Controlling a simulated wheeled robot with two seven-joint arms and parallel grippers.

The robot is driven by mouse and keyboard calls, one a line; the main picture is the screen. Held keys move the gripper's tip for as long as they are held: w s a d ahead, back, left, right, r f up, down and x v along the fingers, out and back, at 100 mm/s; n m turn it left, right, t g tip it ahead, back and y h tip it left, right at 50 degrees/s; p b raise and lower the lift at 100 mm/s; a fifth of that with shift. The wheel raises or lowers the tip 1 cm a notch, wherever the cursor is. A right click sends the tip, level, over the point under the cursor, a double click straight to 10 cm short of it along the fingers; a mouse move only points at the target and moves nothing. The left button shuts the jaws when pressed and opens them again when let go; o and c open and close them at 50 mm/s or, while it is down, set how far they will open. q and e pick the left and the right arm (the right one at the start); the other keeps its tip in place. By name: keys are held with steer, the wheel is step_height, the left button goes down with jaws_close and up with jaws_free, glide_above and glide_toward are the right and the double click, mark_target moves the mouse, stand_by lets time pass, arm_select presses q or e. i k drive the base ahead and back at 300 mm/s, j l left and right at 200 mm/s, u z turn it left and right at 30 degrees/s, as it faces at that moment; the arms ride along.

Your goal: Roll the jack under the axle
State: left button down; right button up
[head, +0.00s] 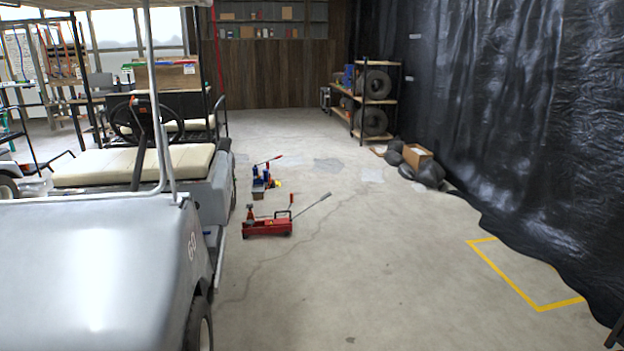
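A red floor jack (268,228) stands on the concrete floor just right of a grey golf cart (92,265). Its long handle (311,205) slants up to the right. The jack is beside the cart, apart from it, not beneath it. The cart's front wheel (200,328) shows low at its right side. The axle is hidden under the body. Neither of my grippers shows in the head view.
A blue jack-like tool (261,180) with a red handle stands behind the red jack. A tyre rack (374,100), black bags and a cardboard box (417,155) stand at the back right. A yellow floor marking (514,287) lies right. The middle floor is clear.

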mark_target(283, 225)
steer(key=i+l+z, duration=0.5)
steer(key=l, duration=0.25)
steer(key=i+l+z, duration=0.5)
steer(key=l, duration=0.15)
steer(key=i+l+u, duration=0.1)
steer(key=i+u, duration=0.25)
steer(key=i, duration=0.15)
steer(key=i+l+u, duration=0.3)
steer(key=i, duration=0.2)
steer(key=i+j+u, duration=0.2)
steer(key=i+u, duration=0.2)
steer(key=i, duration=0.3)
steer(key=i+u, duration=0.4)
steer(key=i, duration=0.3)
steer(key=i+l+u, duration=0.2)
steer(key=i+u, duration=0.15)
steer(key=i, duration=0.35)
